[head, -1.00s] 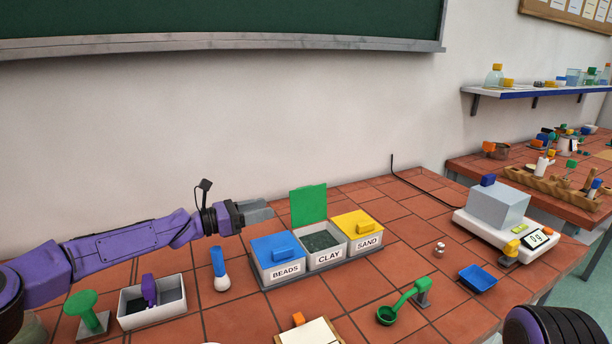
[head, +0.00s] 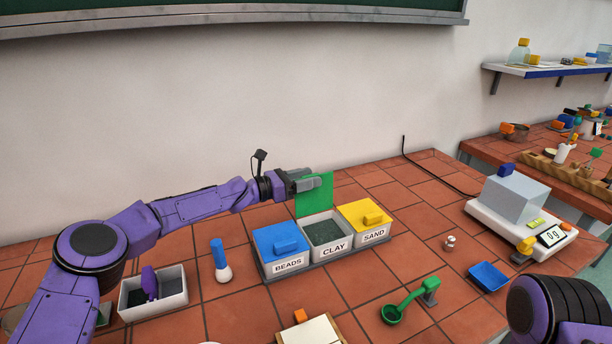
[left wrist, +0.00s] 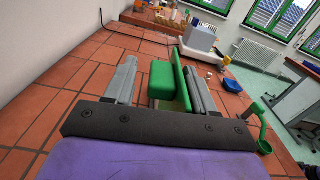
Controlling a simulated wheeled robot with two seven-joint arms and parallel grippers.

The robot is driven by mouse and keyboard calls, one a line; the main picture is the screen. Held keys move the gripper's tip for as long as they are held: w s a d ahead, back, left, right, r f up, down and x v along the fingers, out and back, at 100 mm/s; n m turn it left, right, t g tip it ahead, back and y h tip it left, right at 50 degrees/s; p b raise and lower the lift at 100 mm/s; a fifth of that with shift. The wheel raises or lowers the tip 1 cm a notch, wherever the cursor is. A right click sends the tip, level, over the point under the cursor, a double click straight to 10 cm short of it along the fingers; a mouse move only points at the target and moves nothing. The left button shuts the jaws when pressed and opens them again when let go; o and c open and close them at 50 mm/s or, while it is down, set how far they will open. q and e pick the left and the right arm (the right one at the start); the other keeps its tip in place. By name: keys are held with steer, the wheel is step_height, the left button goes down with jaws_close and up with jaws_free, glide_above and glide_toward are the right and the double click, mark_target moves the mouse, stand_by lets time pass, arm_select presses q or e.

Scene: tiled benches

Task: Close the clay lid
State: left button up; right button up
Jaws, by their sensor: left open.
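The clay bin (head: 327,249) is the middle one of three bins, and dark grey clay shows inside. Its green lid (head: 318,197) stands upright at the bin's back edge. My left gripper (head: 306,181) is open behind the bins, up at the raised lid. In the left wrist view the green lid (left wrist: 181,82) and its block-like handle lie between the two spread grey fingers (left wrist: 161,66). The lid is close to the right finger; I cannot tell if they touch. My right gripper is out of view.
The blue BEADS lid (head: 276,238) and yellow SAND lid (head: 356,214) are shut on either side. A blue-and-white bottle (head: 221,262) stands left of the bins. A green scoop (head: 404,304), blue tray (head: 488,277) and scale (head: 520,232) are to the right.

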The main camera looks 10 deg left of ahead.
arm_select(q)
steer(key=shift+s+r, duration=0.2)
steer(key=shift+s, duration=0.05)
steer(key=shift+w+f, duration=0.1)
jaws_close()
steer(key=shift+s+d+f+m+b, duration=0.15)
steer(key=shift+s+m+b, duration=0.15)
steer(key=shift+b, duration=0.5)
steer(key=shift+s+d+f+m+b, duration=0.1)
steer(key=shift+s+d+m+b, duration=0.65)
steer(key=shift+b, duration=1.05)
steer(key=shift+s+d+m+b, duration=0.35)
steer(key=shift+s+m+b, duration=0.55)
steer(key=shift+m+b, duration=0.7)
steer(key=shift+s+d+f+m+b, duration=0.1)
steer(key=shift+s+d+m+b, duration=0.6)
steer(key=shift+b, duration=1.25)
steer(key=shift+s+a, duration=0.1)
steer(key=shift+s, duration=0.05)
steer(key=shift+r, duration=0.1)
jaws_free()
